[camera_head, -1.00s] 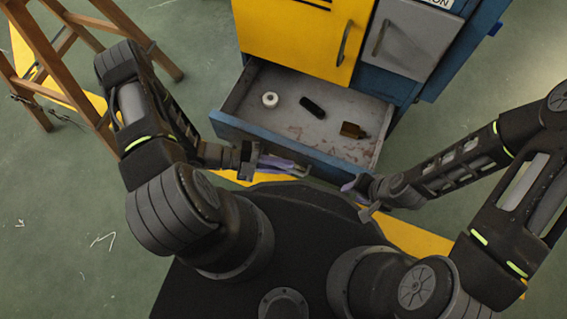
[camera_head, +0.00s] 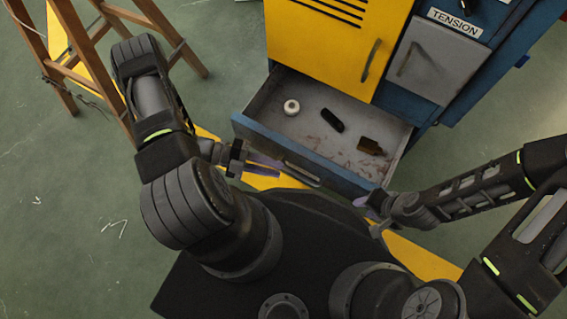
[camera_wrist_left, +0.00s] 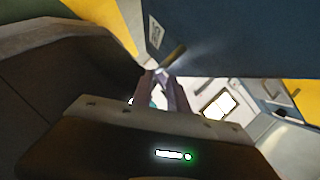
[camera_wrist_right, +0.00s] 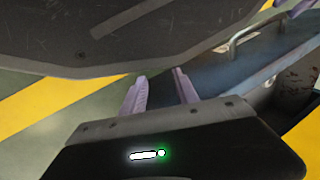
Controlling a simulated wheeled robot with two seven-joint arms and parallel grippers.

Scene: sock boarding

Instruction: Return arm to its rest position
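My left arm (camera_head: 215,210) is bent up at the left in the head view. Its gripper (camera_head: 270,164), with purple fingers, is beside the front of the open drawer, near its left part. The left wrist view shows its fingers (camera_wrist_left: 160,88) with a narrow gap and nothing held. My right arm (camera_head: 480,185) reaches in from the right. Its gripper (camera_head: 368,208) is just outside the drawer's right front corner. The right wrist view shows its fingers (camera_wrist_right: 160,92) apart and empty, with the drawer front beyond them.
A wooden ladder (camera_head: 85,65) stands left. Floor at lower left is clear.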

